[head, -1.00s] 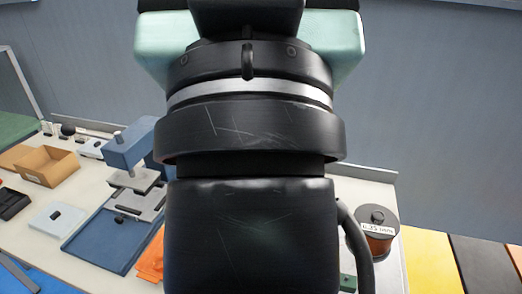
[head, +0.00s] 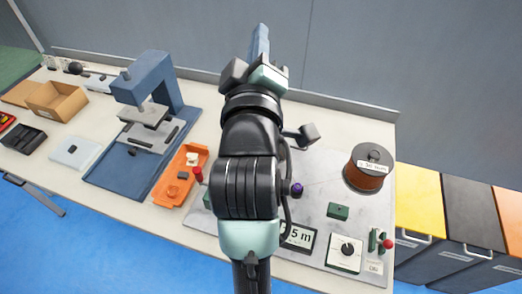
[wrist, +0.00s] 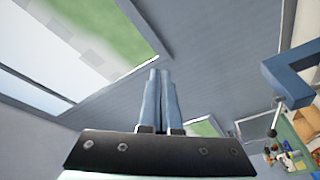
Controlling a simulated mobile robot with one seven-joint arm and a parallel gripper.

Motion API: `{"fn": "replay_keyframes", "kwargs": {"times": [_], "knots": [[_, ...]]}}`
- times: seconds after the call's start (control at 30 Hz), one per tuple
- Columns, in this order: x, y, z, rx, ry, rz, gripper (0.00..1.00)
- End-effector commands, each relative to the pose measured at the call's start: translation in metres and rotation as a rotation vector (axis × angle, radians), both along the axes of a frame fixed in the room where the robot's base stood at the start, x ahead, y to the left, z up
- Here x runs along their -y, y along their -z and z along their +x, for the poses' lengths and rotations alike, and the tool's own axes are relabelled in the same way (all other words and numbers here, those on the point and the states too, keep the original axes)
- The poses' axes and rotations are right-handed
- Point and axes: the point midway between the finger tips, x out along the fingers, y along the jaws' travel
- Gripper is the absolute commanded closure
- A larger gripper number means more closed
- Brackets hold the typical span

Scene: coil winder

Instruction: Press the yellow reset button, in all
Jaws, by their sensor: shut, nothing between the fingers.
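No yellow reset button shows in either view; part of the coil winder is hidden behind my arm. The coil winder's grey plate (head: 316,215) lies on the right part of the bench, with a display (head: 298,237), a black dial on a white panel (head: 346,253), a green block (head: 338,211) and a purple knob (head: 296,189). My gripper (head: 262,30) is raised, its blue fingers pointing up in front of the wall. In the wrist view my gripper (wrist: 159,74) has its fingers together, with nothing between them.
A wire spool (head: 368,168) stands at the plate's back right, and a red-knobbed lever (head: 386,243) near its front right. An orange tray (head: 171,195) and a blue press (head: 148,85) stand left of my arm. Bins (head: 420,205) stand beyond the bench's right end.

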Motion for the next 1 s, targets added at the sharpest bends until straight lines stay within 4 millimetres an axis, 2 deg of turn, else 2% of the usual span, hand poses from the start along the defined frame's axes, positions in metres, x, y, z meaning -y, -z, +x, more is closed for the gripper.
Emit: {"fn": "replay_keyframes", "kwargs": {"times": [0.03,0.13,0.23,0.3,0.4,0.5,0.6,0.7,1.0], "knots": [[0.000,0.032,0.008,-0.112,0.017,-0.121,1.00],[-0.001,0.103,0.010,-0.306,0.019,-0.375,1.00],[-0.001,0.173,-0.002,-0.490,-0.023,-0.624,1.00],[-0.001,0.217,-0.017,-0.603,-0.073,-0.787,1.00],[-0.002,0.270,-0.042,-0.733,-0.159,-0.985,1.00],[-0.002,0.308,-0.065,-0.821,-0.241,-1.132,1.00],[-0.002,0.331,-0.082,-0.873,-0.301,-1.228,1.00],[-0.002,0.343,-0.091,-0.896,-0.334,-1.275,1.00],[-0.002,0.346,-0.093,-0.901,-0.343,-1.290,1.00]]}}
